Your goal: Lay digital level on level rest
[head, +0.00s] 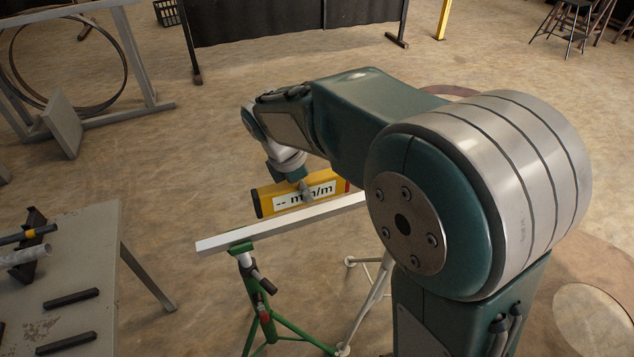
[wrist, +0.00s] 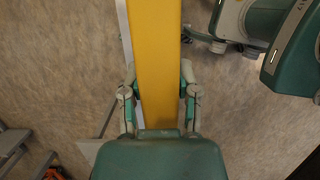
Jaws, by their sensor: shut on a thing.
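The digital level (head: 275,200) is a yellow bar with dark and red ends and a white panel reading "-- mm/m". My gripper (head: 305,186) is shut on it near its middle, from above. In the wrist view the yellow level (wrist: 157,60) runs between the two fingers of my gripper (wrist: 160,82). The level rest is a pale straight bar (head: 260,235) on a green stand and a pale stand. The level appears just above or at the bar, roughly parallel to it; I cannot tell whether they touch. My arm hides the bar's right end.
A grey table (head: 95,270) with dark bars and tools stands at the left. A steel frame with a large ring (head: 68,55) is at the back left. A dark screen (head: 290,18) and stools (head: 570,22) are at the back. The floor between is open.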

